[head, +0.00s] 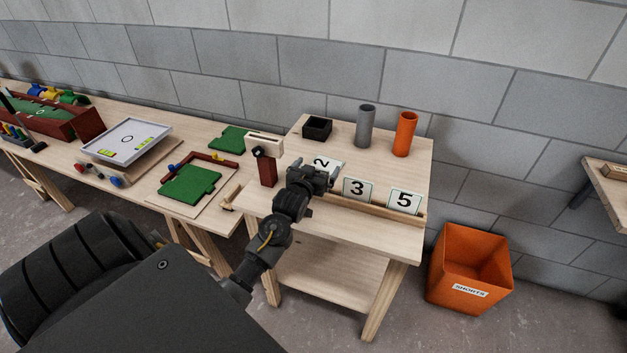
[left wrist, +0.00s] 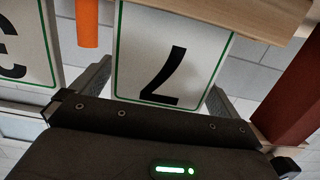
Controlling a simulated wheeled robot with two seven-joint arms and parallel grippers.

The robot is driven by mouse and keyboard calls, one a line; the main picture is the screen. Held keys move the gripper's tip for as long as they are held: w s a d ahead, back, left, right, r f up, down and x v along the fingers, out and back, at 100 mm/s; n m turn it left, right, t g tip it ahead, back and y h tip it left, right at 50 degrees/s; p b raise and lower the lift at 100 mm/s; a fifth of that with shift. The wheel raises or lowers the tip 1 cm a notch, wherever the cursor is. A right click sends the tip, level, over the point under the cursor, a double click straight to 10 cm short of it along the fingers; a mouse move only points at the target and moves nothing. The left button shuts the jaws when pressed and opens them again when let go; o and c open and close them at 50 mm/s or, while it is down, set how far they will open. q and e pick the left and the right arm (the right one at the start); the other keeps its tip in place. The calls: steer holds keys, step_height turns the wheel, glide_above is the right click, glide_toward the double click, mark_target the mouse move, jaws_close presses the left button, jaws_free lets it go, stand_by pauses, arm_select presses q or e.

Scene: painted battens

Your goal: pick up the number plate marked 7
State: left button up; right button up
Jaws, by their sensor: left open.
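The number plate marked 7 is white with a green border and shows upside down in the left wrist view (left wrist: 150,60). It lies between the two fingers of my left gripper (left wrist: 155,95), which is open around it. In the head view the leftmost plate (head: 331,164) is partly hidden behind my left gripper (head: 312,172), so its figure is hard to read there. The plate marked 3 (head: 357,189) stands to its right, and the plate marked 5 (head: 404,201) further right. My right gripper is not in view.
The plates stand along a wooden rail (head: 375,208) on a small table. A dark red post (head: 267,169) with a pale wooden top is close on the left. Behind are a black box (head: 317,128), a grey cylinder (head: 365,127) and an orange cylinder (head: 404,135). An orange bin (head: 468,269) stands right.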

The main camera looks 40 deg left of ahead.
arm_select(q)
steer(key=c, duration=0.9)
step_height(320, 180, up, 10)
steer(key=shift+s+r+b, duration=0.1)
steer(key=shift+b, duration=0.25)
